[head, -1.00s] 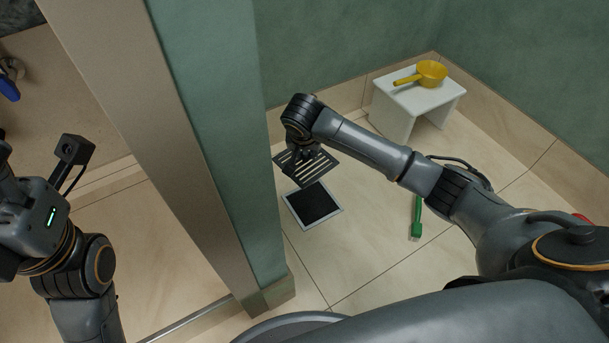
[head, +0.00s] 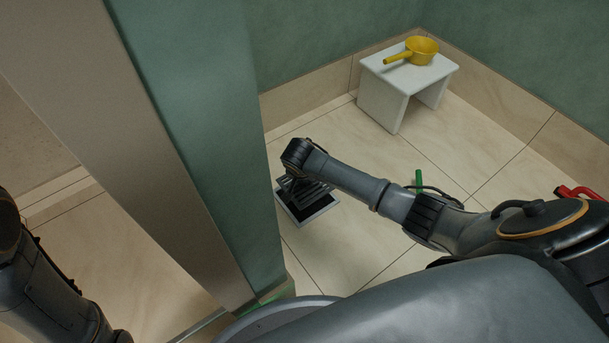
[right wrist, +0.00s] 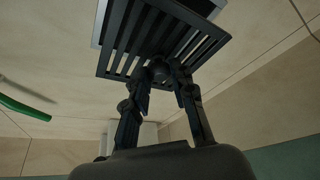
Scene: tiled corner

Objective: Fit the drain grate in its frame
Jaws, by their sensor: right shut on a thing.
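The dark slatted drain grate (head: 312,192) is in my right gripper (head: 292,182), above the square floor frame (head: 318,214). The frame has a light rim and a dark opening. In the right wrist view, the fingers (right wrist: 162,82) are shut on the knob in the middle of the grate (right wrist: 130,42). The grate covers much of the frame there; a strip of the light rim (right wrist: 98,24) shows at its upper left. Grate and frame look offset, and the height between them is hard to judge. My left gripper is out of view; only part of its arm shows.
A green-painted wall end (head: 215,130) stands close left of the frame. A white stool (head: 383,92) with a yellow scoop (head: 421,50) stands at the back. A green-handled tool (head: 419,180) lies right, partly behind my arm. Tiled floor between is clear.

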